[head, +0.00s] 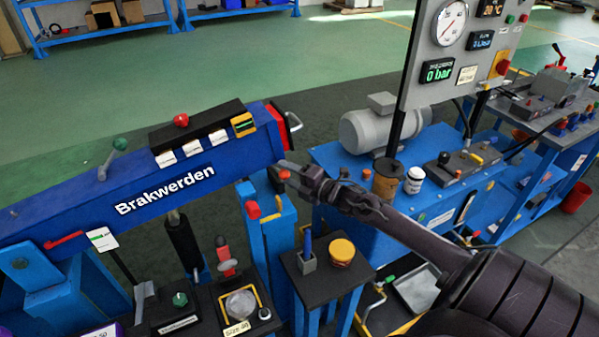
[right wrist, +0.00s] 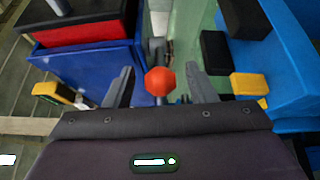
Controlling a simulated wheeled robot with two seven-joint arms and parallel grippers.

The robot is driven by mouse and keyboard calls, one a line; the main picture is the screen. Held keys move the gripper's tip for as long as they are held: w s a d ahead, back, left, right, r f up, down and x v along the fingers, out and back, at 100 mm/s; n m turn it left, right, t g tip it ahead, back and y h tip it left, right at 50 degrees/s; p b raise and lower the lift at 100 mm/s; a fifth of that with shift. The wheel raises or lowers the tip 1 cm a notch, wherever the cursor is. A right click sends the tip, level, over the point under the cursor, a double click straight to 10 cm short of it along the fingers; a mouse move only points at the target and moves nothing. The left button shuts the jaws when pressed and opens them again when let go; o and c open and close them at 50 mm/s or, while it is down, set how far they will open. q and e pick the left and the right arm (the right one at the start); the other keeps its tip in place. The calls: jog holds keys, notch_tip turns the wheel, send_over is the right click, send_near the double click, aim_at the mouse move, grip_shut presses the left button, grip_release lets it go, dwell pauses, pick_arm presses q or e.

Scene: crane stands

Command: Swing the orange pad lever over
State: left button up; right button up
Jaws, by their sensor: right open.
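The orange knob of the pad lever (right wrist: 160,80) shows in the right wrist view, between the two fingers of my right gripper (right wrist: 161,72). There is a gap on each side of the knob. In the head view the orange knob (head: 284,174) is small, at the tip of my right gripper (head: 290,170), beside the right end of the blue Brakwerden beam (head: 165,180). My right gripper is open. The lever's shaft is mostly hidden behind the knob and fingers. My left gripper is not in view.
A blue post with a red knob (head: 253,209) stands just below the gripper. A small dark table (head: 318,285) holds a yellow-lidded jar (head: 342,252) and a pen cup. The gauge panel (head: 425,90) and grey motor (head: 380,125) are to the right.

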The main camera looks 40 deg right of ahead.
jog(key=v, duration=0.7)
jog(key=shift+d, duration=0.15)
jog(key=shift+c, duration=0.4)
